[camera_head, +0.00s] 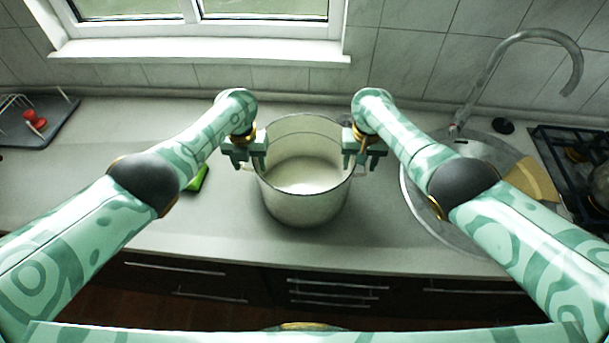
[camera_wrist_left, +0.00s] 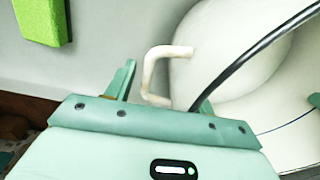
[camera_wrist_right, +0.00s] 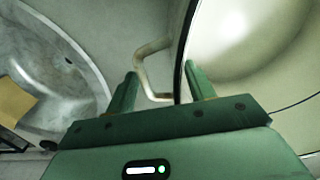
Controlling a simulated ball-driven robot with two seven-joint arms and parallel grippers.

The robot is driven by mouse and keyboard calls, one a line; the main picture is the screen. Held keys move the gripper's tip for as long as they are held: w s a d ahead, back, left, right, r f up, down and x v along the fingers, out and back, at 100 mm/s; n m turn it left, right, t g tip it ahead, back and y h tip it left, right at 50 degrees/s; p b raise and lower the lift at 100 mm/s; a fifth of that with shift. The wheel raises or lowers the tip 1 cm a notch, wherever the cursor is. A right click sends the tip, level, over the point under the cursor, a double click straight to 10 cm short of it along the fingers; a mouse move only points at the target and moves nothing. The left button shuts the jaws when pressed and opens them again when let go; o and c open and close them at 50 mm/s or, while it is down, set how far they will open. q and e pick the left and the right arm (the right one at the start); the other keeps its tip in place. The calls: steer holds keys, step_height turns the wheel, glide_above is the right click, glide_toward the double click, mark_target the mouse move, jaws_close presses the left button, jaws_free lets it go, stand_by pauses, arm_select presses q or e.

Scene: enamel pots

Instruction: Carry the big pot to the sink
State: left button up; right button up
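The big pot (camera_head: 305,208), cream enamel with a dark rim, stands upright on the counter in the middle of the head view. My left gripper (camera_head: 247,160) is at its left side. In the left wrist view its fingers are apart, with the left loop handle (camera_wrist_left: 150,75) between them. My right gripper (camera_head: 363,160) is at the pot's right side. In the right wrist view its fingers are also apart around the right handle (camera_wrist_right: 143,72). Neither gripper visibly clamps its handle. The round metal sink (camera_head: 416,212) lies right of the pot, partly hidden by my right arm.
A curved faucet (camera_head: 490,70) rises behind the sink. A wooden board (camera_head: 533,180) lies at the sink's right side, beside a gas hob (camera_head: 575,165). A green sponge (camera_head: 198,180) lies left of the pot. A dark tray (camera_head: 55,128) with a red item is far left.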

arm_select(q)
jaws_close()
arm_select(e)
jaws_close()
arm_select(q)
steer(key=shift+w+r, duration=0.1)
arm_select(e)
steer(key=shift+w+r, duration=0.15)
